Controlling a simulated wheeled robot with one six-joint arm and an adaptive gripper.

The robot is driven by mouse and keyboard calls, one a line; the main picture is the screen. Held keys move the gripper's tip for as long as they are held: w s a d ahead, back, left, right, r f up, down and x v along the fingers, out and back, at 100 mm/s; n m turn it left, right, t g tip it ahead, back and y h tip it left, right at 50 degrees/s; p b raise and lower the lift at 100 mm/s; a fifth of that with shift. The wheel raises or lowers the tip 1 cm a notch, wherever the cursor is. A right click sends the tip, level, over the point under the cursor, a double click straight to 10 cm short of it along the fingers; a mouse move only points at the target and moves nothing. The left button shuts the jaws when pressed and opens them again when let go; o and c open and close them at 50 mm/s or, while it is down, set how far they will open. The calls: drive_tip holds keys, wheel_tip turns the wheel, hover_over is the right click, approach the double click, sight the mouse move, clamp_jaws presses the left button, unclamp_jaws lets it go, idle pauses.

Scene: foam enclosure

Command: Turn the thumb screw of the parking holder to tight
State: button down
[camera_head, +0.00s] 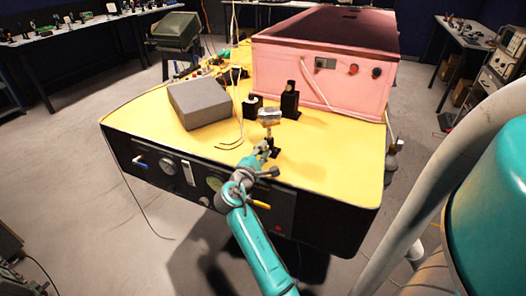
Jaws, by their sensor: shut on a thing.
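The parking holder appears to be the small stand near the front of the yellow tabletop, with a silver head (269,116) on a dark upright post (270,134). My gripper (263,147) is at the near left side of this post, low down and close to the tabletop. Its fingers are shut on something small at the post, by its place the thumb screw. The screw itself is hidden by the fingers and too small to make out, so its turn cannot be read.
A grey box (200,103) lies left of the holder. Two black mounts (290,101) (252,104) stand behind it, before a pink enclosure (325,62). Thin pale cables (239,120) run between the box and the holder. The yellow tabletop (340,160) is clear at right.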

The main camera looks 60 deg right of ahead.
drive_tip(key=m, duration=0.6)
drive_tip(key=shift+f+m, duration=0.1)
drive_tip(key=shift+m, duration=0.3)
idle(0.4)
drive_tip(key=c, duration=0.9)
unclamp_jaws()
drive_tip(key=a, duration=0.8)
drive_tip(key=s+a, duration=0.1)
drive_tip(key=a, duration=0.3)
